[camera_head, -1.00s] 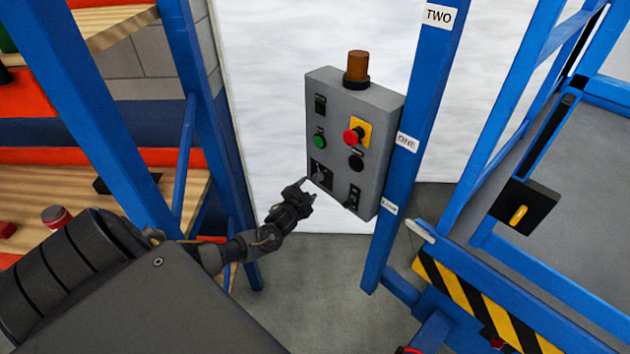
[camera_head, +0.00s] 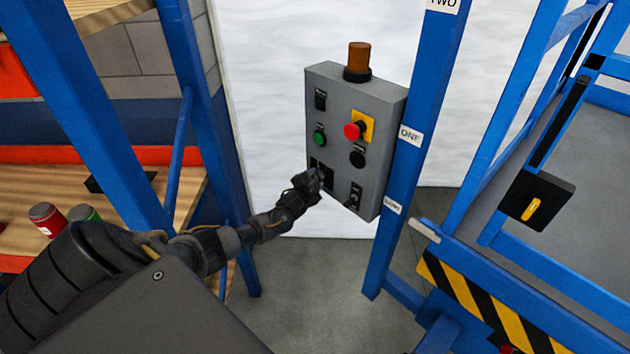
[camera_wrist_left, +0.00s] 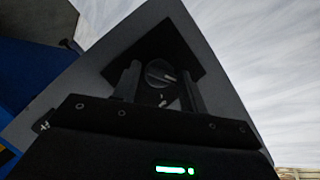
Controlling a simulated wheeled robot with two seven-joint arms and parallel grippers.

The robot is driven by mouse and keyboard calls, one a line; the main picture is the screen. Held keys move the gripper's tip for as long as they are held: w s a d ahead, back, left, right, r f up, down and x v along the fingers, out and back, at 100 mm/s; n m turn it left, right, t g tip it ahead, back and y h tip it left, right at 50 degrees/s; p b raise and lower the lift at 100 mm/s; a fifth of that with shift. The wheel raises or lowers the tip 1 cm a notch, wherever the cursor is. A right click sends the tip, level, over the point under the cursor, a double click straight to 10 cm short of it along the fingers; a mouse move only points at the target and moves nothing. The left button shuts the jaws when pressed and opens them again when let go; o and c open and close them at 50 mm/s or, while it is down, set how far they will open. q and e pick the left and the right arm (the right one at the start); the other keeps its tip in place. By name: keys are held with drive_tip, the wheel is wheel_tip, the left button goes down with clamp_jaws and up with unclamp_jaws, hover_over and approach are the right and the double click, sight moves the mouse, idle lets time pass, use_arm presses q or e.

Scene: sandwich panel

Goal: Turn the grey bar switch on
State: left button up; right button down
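The grey control panel (camera_head: 338,95) faces me in the head view. At its lower left is a black square plate, mostly hidden by my left gripper (camera_head: 322,178). The left wrist view shows this plate (camera_wrist_left: 188,62) with a round dark knob (camera_wrist_left: 155,70) and a short light grey bar on it. My left gripper (camera_wrist_left: 161,90) is open, one finger on each side of the knob. I cannot tell whether the fingers touch it. My right gripper is in neither view.
The panel also carries a green button (camera_head: 319,138), a red knob on a yellow plate (camera_head: 352,131), a black round button (camera_head: 357,159) and an orange beacon (camera_head: 358,58). A blue post (camera_head: 404,170) stands close at its right. Wooden shelves (camera_head: 150,192) are at left.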

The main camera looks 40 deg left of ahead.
use_arm(q)
drive_tip(key=c, duration=0.6)
drive_tip(key=shift+f, duration=0.1)
drive_tip(key=shift+f+m+t+y+b, duration=0.25)
drive_tip(key=shift+m+t+b, duration=0.6)
drive_tip(key=shift+m+b, duration=1.05)
drive_tip(key=shift+f+m+t+y+b, duration=0.25)
drive_tip(key=shift+m+t+b, duration=0.55)
drive_tip(key=shift+m+b, duration=1.05)
drive_tip(key=shift+f+m+t+y+b, duration=0.1)
drive_tip(key=shift+m+t+y+b, duration=0.2)
drive_tip(key=shift+m+t+b, duration=1.1)
drive_tip(key=shift+m+g+b, duration=0.35)
drive_tip(key=shift+g+b, duration=0.2)
drive_tip(key=shift+b, duration=0.15)
drive_tip(key=o, duration=0.9)
drive_tip(key=shift+r, duration=0.1)
